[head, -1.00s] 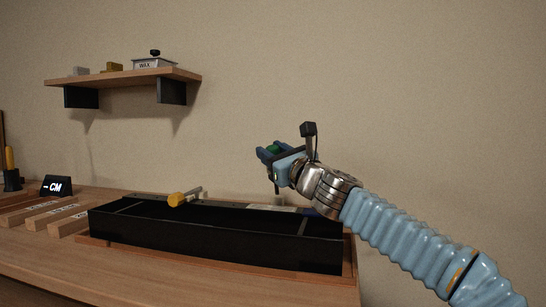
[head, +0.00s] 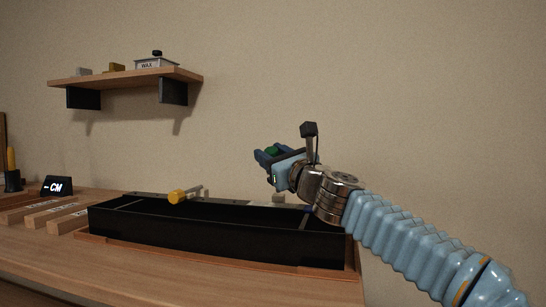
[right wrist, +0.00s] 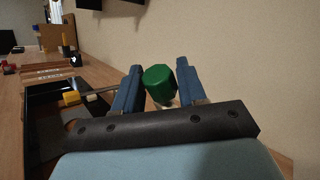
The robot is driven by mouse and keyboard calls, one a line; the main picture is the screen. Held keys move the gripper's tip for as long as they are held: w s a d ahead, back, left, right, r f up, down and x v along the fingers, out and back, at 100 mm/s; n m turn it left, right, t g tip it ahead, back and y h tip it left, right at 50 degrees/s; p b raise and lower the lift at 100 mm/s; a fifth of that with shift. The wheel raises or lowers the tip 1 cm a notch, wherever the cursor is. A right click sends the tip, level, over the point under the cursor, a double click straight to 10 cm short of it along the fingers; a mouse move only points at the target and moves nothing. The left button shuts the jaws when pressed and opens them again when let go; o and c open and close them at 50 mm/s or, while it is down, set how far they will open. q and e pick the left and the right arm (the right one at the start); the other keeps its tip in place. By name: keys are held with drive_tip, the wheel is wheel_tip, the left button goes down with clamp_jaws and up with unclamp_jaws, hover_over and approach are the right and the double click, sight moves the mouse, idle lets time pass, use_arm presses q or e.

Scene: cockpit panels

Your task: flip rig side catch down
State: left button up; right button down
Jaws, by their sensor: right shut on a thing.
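My right gripper (head: 268,160) is above the right back part of a long black open-topped rig (head: 215,232) on the bench. It is shut on a green knob (right wrist: 159,83), which sits between its two blue fingers in the right wrist view. The green also shows in the head view (head: 271,151). What the knob is fixed to is mostly hidden by the gripper. My left gripper is not in view.
Wooden blocks (head: 68,222) with labels and a black "-CM" sign (head: 57,186) are left of the rig. A wall shelf (head: 125,78) holds a box marked WAX (head: 156,63). The wall is close behind. The bench front is clear.

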drive_tip(key=shift+s+a+f, duration=0.15)
drive_tip(key=shift+a+f, duration=0.1)
drive_tip(key=shift+a, duration=0.05)
drive_tip(key=c, duration=0.8)
unclamp_jaws()
drive_tip(key=shift+d+r, duration=0.1)
drive_tip(key=shift+s+d+b, duration=0.25)
drive_tip(key=shift+s+b, duration=0.1)
drive_tip(key=b+v, duration=0.4)
drive_tip(key=v, duration=0.8)
drive_tip(key=shift+b, duration=0.3)
drive_tip(key=shift+s+d+f, duration=0.2)
drive_tip(key=shift+s+f, duration=0.05)
drive_tip(key=shift+s, duration=0.15)
